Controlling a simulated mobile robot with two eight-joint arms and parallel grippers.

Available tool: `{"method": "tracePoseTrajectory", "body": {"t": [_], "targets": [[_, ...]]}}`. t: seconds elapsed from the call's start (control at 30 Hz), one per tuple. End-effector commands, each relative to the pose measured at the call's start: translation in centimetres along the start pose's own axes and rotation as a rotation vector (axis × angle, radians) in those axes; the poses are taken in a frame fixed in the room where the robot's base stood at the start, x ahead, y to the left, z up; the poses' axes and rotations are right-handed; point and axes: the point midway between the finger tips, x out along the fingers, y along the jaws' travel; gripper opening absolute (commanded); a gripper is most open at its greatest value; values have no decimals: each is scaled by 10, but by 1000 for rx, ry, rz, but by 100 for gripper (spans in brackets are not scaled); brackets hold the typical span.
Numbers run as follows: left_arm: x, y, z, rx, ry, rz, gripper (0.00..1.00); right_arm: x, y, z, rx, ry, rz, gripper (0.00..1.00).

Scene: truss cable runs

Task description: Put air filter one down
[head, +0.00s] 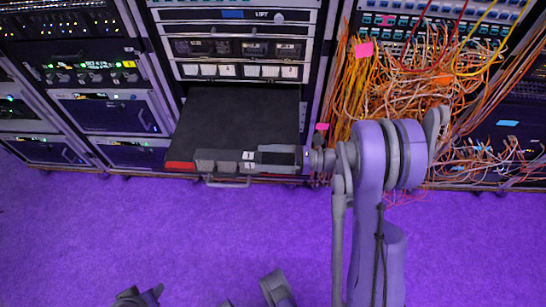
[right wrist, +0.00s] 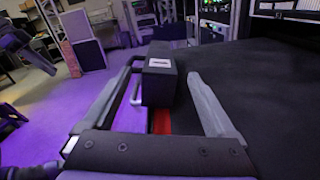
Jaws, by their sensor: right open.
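A dark block with a white label (right wrist: 160,72), apparently air filter one, is at the front edge of the black pulled-out shelf (head: 240,115). In the head view its white label (head: 249,155) is small, and the block merges with the shelf's front. My right gripper (head: 282,157) reaches in from the right along that front edge. In the right wrist view the fingers (right wrist: 162,105) are spread, one on each side of the block; contact cannot be made out. Grey parts of mine show at the bottom of the head view, but the left gripper cannot be made out clearly.
A metal handle (head: 228,183) sticks out of the shelf front. Red corner (head: 180,165) marks its left end. Tangled orange and white cables (head: 400,85) hang at the right, close to my right arm. Racks (head: 115,115) stand left. The purple floor (head: 120,235) in front is clear.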

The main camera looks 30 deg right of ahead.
Motion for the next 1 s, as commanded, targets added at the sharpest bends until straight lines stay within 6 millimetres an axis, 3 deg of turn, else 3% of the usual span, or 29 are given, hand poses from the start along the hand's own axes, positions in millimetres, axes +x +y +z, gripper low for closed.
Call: {"method": "tracePoseTrajectory", "body": {"t": [0.2, 0.43, 0.6, 0.93, 1.0], "targets": [[1, 0, 0, 0, 0, 0, 50, 42, 2, 0, 1, 1, 5, 91], [2, 0, 1, 0, -1, 0, 50, 76, 1, 0, 0, 0, 3, 91], [2, 0, 1, 0, -1, 0, 50, 88, 1, 0, 0, 0, 1, 91], [2, 0, 1, 0, -1, 0, 50, 89, 0, 0, 0, 0, 0, 91], [2, 0, 1, 0, -1, 0, 50, 89, 0, 0, 0, 0, 0, 79]]}}
